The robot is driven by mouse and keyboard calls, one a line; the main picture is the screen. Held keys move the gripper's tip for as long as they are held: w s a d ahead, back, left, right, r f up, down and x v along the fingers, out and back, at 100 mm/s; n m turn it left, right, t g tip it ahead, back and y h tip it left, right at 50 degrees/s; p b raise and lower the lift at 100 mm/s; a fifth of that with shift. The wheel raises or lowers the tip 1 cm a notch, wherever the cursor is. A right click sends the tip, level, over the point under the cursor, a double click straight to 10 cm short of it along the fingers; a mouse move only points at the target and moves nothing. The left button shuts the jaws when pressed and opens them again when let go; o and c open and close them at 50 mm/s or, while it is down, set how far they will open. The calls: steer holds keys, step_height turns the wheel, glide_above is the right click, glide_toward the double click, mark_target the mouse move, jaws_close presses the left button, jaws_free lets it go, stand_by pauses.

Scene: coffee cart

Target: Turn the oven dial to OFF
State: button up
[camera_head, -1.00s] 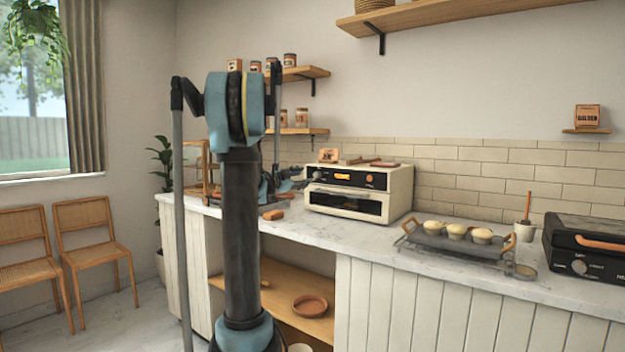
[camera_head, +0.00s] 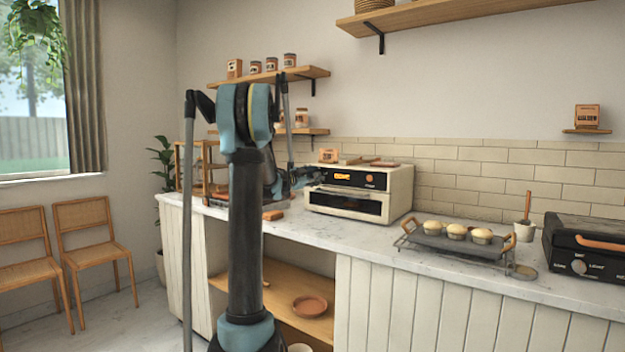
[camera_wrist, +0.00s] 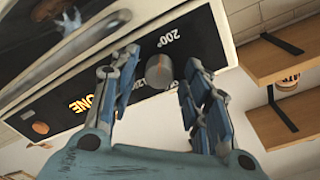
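The cream oven (camera_head: 400,190) stands on the counter, with a black front panel and a lit orange display (camera_head: 342,176). In the wrist view the grey round oven dial (camera_wrist: 159,71) sits on the black panel, with "200°" printed beside it. My gripper (camera_wrist: 162,60) is open, with one finger on each side of the dial and visible gaps between. I cannot tell which mark the dial points to. In the head view my gripper (camera_head: 308,177) is at the left end of the oven panel and covers the dial there.
A grey tray (camera_head: 440,243) with muffins lies on the counter right of the oven. A black appliance (camera_head: 590,250) is at the far right. Small items rest on the oven top. Wooden shelves (camera_head: 280,76) hang behind.

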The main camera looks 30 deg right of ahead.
steer(key=c, duration=0.8)
